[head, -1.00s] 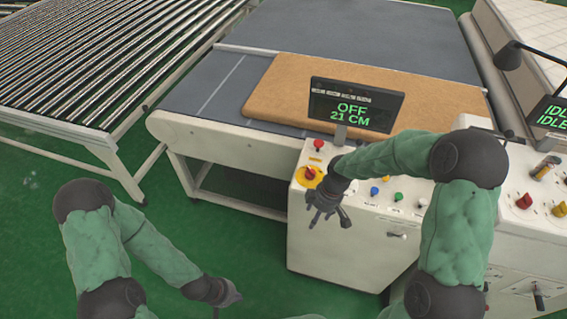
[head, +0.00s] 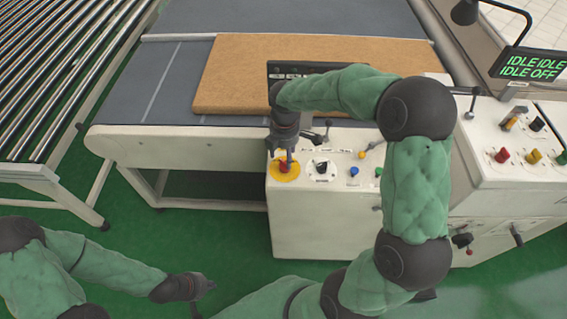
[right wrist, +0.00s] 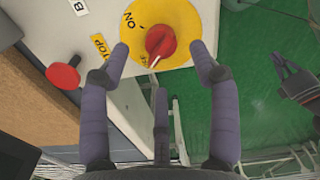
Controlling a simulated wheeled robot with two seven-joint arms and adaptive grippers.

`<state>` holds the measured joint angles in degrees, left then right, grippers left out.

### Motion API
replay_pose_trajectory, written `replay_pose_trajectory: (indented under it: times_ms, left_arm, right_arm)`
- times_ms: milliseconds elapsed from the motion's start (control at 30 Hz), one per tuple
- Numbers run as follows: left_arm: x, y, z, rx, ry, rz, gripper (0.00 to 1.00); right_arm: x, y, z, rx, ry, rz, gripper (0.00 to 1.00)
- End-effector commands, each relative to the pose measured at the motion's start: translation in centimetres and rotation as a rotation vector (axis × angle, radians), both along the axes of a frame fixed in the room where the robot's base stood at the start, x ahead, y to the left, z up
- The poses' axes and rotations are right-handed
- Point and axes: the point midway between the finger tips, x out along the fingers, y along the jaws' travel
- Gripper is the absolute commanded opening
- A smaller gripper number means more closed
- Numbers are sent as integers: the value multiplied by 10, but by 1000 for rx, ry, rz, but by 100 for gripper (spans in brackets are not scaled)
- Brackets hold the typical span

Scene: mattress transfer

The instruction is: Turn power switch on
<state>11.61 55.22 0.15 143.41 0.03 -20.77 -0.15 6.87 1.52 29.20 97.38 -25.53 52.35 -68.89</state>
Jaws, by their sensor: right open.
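The power switch is a red rotary knob (head: 285,167) on a round yellow plate at the left end of the white control panel (head: 318,225). In the right wrist view the red knob (right wrist: 160,41) shows on its yellow plate (right wrist: 184,14), with an "ON" label beside it. My right gripper (head: 284,150) is over the knob, fingers pointing down at it. In the right wrist view its fingers (right wrist: 160,60) are spread on either side of the knob, open and holding nothing. My left gripper (head: 203,297) hangs low at the left over the floor; its fingers are too small to read.
A black selector (head: 321,167) and coloured buttons sit to the right on the panel. A display screen, partly hidden by my right arm, stands behind. A brown mattress slab (head: 310,60) lies on the conveyor.

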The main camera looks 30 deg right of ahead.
Motion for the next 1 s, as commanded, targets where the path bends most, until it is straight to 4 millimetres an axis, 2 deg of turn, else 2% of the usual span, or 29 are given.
replay_pose_trajectory:
  times_ms: [100,300,700,767,900,933,1000]
  left_arm:
    - [0,0,-6,0,0,0,0]
    - [0,0,-11,0,0,0,0]
    - [0,0,-12,0,0,0,0]
    - [0,0,-12,0,0,0,0]
    - [0,0,-12,0,0,0,0]
    - [0,0,-12,0,0,0,0]
    - [0,0,-12,0,0,0,0]
  right_arm:
    - [-1,0,-22,0,2,-2,62]
    - [0,0,-42,0,-1,-2,62]
    - [0,0,-48,1,-1,-2,62]
    - [0,0,-48,1,-1,-2,48]
    - [0,0,-48,1,-1,-2,8]
    - [0,0,-48,1,-1,-2,4]
    - [0,0,-48,1,-1,-2,4]
